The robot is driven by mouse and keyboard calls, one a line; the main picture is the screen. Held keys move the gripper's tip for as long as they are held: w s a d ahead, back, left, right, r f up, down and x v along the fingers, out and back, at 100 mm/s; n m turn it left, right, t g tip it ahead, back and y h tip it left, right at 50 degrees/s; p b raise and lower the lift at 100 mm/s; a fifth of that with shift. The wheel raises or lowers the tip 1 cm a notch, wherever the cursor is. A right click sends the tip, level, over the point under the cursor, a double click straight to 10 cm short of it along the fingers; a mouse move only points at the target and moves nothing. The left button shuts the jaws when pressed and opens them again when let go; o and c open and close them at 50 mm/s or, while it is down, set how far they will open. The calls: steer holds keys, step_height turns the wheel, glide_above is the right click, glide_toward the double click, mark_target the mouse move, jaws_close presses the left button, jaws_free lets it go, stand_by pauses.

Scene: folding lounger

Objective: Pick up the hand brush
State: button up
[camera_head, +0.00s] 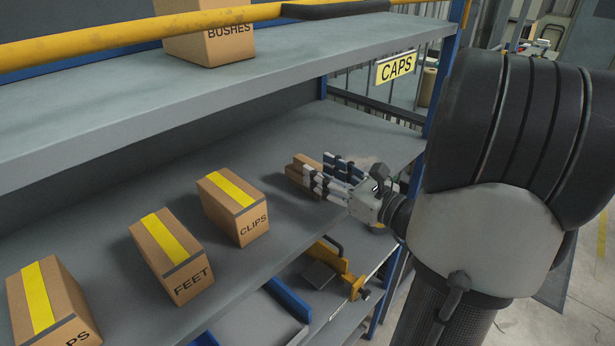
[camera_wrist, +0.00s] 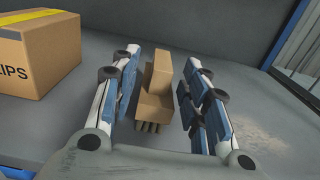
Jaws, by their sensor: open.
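The hand brush (camera_head: 299,166) lies on the middle shelf, to the right of the CLIPS box. It has a light-brown wooden body. In the wrist view the hand brush (camera_wrist: 156,98) sits between my fingers, with short bristles showing at its near end. My gripper (camera_head: 318,168) reaches in from the right at shelf height and is open. In the wrist view my gripper (camera_wrist: 163,68) has a finger on each side of the brush, with a visible gap on both sides. In the head view the fingers hide part of the brush.
Boxes marked CLIPS (camera_head: 233,207) and FEET (camera_head: 172,257), and another box (camera_head: 53,309), stand left on the middle shelf (camera_head: 290,235). The upper shelf (camera_head: 200,91) overhangs it, with a BUSHES box (camera_head: 207,40). A blue post (camera_head: 441,85) stands right. Shelf behind the brush is clear.

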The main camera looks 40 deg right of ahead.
mark_target(308, 161)
steer(key=w, duration=0.5)
steer(key=shift+w+a+r, duration=0.1)
steer(key=shift+w+r, duration=0.05)
steer(key=shift+r, duration=0.1)
jaws_close()
stand_by(0.4)
